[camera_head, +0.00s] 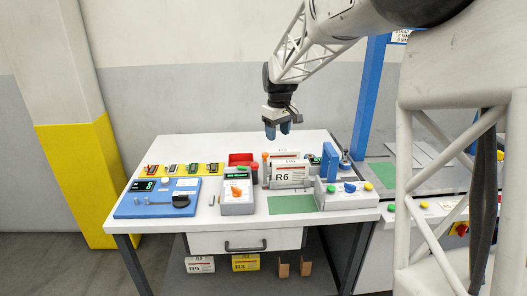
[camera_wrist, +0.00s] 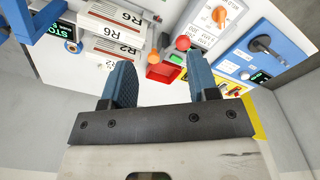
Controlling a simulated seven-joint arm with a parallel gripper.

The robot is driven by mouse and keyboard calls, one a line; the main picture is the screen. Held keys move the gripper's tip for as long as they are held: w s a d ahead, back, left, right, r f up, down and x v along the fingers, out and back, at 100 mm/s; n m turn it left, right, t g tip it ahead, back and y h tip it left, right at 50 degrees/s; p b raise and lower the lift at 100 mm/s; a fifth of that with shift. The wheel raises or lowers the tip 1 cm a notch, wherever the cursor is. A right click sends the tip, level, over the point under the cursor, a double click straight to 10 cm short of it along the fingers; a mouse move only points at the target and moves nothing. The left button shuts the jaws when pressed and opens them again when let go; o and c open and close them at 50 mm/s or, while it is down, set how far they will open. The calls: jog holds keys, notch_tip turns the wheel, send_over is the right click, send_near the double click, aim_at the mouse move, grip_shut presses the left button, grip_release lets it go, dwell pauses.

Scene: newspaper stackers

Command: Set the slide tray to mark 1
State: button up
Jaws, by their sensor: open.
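No part is clearly labelled as a slide tray, and I cannot tell which one it is. A small red tray (camera_head: 241,158) sits at the back of the white table; in the wrist view it (camera_wrist: 163,73) shows between my fingers. A white drawer (camera_head: 210,243) with a dark handle is under the tabletop and looks shut. A blue panel (camera_head: 130,207) at the table's left carries a green display and a dark lever; it also shows in the wrist view (camera_wrist: 237,58). My gripper (camera_head: 278,132) is open and empty, pointing down above the table's back, touching nothing.
A grey box (camera_head: 237,206) with an orange knob stands mid-table. White bundles marked R6 (camera_head: 290,178) stand behind a green mat (camera_head: 291,205). A grey button box (camera_head: 345,201) and a blue upright (camera_head: 329,162) are on the right. A yellow strip (camera_head: 156,169) lies at back left.

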jog(key=n, duration=0.2)
send_over(265, 154)
jog(key=shift+g, duration=0.3)
jog(key=f, duration=0.6)
jog(key=shift+w, duration=0.2)
jog(key=shift+f, duration=0.15)
jog(key=shift+f, duration=3.75)
grip_shut()
